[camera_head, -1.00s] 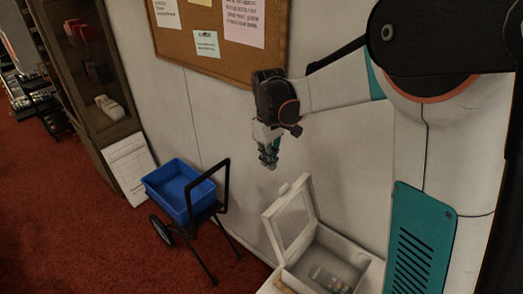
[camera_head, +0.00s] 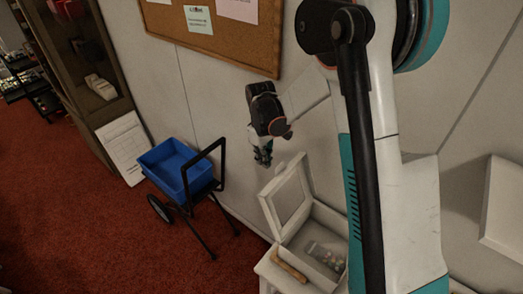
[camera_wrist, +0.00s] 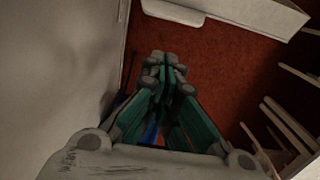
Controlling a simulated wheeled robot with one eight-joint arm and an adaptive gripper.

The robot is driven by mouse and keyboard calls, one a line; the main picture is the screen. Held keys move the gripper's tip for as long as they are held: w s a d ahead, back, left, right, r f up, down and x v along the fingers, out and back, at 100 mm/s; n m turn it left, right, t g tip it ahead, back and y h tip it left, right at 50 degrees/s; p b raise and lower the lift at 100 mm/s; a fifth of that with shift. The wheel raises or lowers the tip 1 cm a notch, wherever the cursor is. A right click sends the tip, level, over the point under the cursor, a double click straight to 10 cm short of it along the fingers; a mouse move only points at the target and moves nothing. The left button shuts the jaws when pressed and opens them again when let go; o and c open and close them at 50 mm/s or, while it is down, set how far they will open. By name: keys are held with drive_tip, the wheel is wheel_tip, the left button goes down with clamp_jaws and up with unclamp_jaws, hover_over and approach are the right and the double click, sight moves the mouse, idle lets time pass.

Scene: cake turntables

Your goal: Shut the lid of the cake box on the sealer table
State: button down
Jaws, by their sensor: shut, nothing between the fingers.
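The white cake box (camera_head: 322,252) stands on the white sealer table (camera_head: 270,272) at the lower middle of the head view. Its lid (camera_head: 287,197), a white frame around a paler panel, stands raised and tilted at the box's left side. Small items, too small to make out, show inside the box. My gripper (camera_head: 263,157) points down above the raised lid, a little to its left, and appears apart from it. It is shut and empty. In the wrist view the closed fingers (camera_wrist: 166,68) show over red carpet.
A blue bin on a black cart (camera_head: 178,168) stands left of the table. A brown bar (camera_head: 287,266) lies on the table before the box. The wall with a corkboard (camera_head: 215,35) is behind. Open red carpet (camera_head: 75,215) lies to the left.

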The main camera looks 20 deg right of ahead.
drive_tip(key=s+d, duration=0.1)
drive_tip(key=s+r, duration=0.1)
drive_tip(key=shift+s+d+r, duration=0.25)
drive_tip(key=shift+s+d, duration=0.05)
drive_tip(key=shift+d, duration=0.1)
drive_tip(key=shift+s+d, duration=0.1)
drive_tip(key=shift+s, duration=0.05)
